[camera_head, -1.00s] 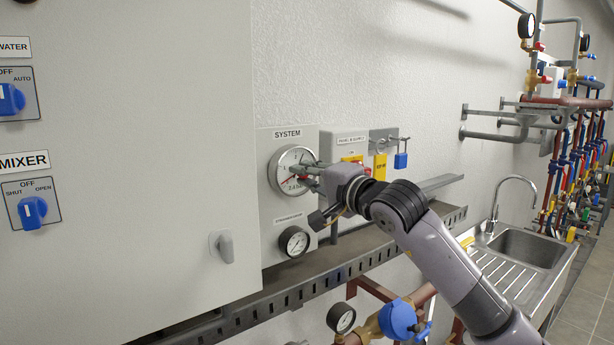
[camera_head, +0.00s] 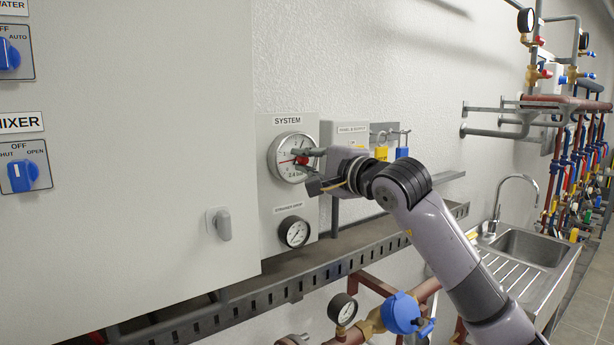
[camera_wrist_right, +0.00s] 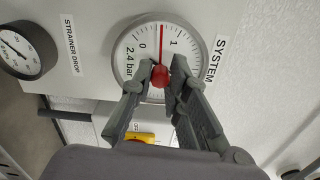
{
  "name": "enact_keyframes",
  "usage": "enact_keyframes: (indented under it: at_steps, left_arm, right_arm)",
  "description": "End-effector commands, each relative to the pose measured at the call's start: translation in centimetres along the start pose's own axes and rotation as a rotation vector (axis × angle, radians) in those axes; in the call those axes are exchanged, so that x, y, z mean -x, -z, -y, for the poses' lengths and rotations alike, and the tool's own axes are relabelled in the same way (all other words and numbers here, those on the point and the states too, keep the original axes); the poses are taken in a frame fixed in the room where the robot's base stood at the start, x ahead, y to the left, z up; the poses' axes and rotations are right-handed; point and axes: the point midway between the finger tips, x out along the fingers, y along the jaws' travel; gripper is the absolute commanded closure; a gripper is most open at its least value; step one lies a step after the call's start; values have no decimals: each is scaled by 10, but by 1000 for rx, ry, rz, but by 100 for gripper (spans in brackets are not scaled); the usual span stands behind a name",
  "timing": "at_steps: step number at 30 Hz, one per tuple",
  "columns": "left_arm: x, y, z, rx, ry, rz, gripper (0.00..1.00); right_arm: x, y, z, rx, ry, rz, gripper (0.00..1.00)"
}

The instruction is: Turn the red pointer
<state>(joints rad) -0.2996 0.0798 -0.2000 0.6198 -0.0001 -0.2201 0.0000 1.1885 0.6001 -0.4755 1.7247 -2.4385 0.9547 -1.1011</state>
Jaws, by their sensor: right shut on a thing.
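The SYSTEM gauge (camera_head: 285,157) is a round white dial on a grey panel, and it fills the upper middle of the right wrist view (camera_wrist_right: 190,38). Its red pointer (camera_wrist_right: 162,45) shows as a thin red line between the 0 and 1 marks. A round red knob (camera_wrist_right: 160,76) sits at the pointer's hub. My right gripper (camera_head: 304,158) is at the dial's face. In the right wrist view its two fingertips (camera_wrist_right: 162,80) are closed on either side of the red knob. My left gripper is not in view.
A smaller STRAINER DROP gauge (camera_head: 294,231) is just below. A slotted metal tray (camera_head: 330,265) runs beneath. A large grey cabinet (camera_head: 130,230) stands at left.

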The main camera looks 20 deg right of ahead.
Motion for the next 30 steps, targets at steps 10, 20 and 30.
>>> enact_keyframes:
  at_steps: [10,20,30]
  left_arm:
    - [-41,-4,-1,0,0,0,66]
    - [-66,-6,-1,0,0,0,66]
    - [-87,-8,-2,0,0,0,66]
  right_arm:
    - [0,1,-5,-332,-1,-2,100]
    - [0,1,-3,-645,0,-1,100]
    - [0,1,-3,-968,-1,-2,100]
